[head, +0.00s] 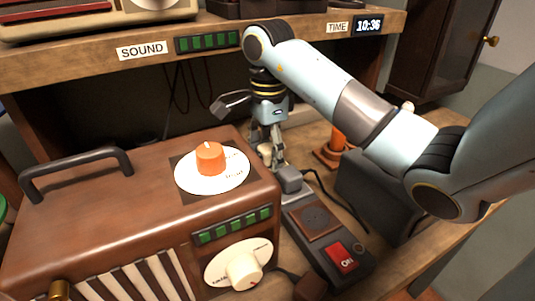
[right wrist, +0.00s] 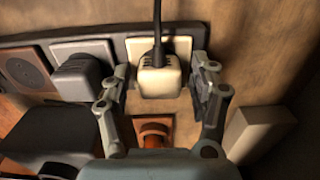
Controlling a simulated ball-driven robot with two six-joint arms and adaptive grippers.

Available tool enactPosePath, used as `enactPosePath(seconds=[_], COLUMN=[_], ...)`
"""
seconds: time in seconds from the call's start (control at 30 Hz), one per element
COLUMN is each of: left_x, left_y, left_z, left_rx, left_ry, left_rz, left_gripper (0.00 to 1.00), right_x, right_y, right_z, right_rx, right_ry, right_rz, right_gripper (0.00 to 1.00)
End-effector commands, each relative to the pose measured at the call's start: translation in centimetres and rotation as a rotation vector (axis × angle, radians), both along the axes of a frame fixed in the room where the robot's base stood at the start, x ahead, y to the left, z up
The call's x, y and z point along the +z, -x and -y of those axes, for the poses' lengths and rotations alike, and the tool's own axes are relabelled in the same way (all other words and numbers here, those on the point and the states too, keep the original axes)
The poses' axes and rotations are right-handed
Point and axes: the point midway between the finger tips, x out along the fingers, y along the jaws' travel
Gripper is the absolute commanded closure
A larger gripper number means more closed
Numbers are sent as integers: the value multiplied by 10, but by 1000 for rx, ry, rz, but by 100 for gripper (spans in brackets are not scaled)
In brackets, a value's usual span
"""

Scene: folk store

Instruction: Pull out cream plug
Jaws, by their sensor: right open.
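The cream plug (right wrist: 155,80) sits in a cream socket (right wrist: 185,58) in the right wrist view, with a black cord rising from it. My right gripper (right wrist: 158,88) is open, with one finger on each side of the plug. Whether either finger touches it I cannot tell. In the head view my right gripper (head: 272,152) reaches down behind the brown radio, at the far end of the power strip (head: 325,255). The cream plug is mostly hidden there by the fingers. My left gripper is not in view.
A dark grey plug (right wrist: 82,75) sits beside the cream one; it also shows in the head view (head: 290,180). The brown radio (head: 110,195) stands left of the strip. A red switch (head: 341,258) is at the strip's near end. An orange object (head: 333,148) stands behind.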

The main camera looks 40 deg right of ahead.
Motion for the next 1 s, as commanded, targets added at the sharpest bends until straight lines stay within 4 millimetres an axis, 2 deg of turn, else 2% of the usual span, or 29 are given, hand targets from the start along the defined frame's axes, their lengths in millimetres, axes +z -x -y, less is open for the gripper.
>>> enactPosePath(seconds=[0.2,0.67,1.0], left_x=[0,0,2], left_y=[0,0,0], left_z=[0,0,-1], left_rx=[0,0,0], left_ry=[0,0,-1], left_rz=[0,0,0], left_gripper=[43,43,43], right_x=[0,0,4], right_y=[0,0,0], right_z=[0,0,0], right_rx=[0,0,0], right_ry=[0,0,0], right_rz=[0,0,1], right_gripper=[40,100,100])
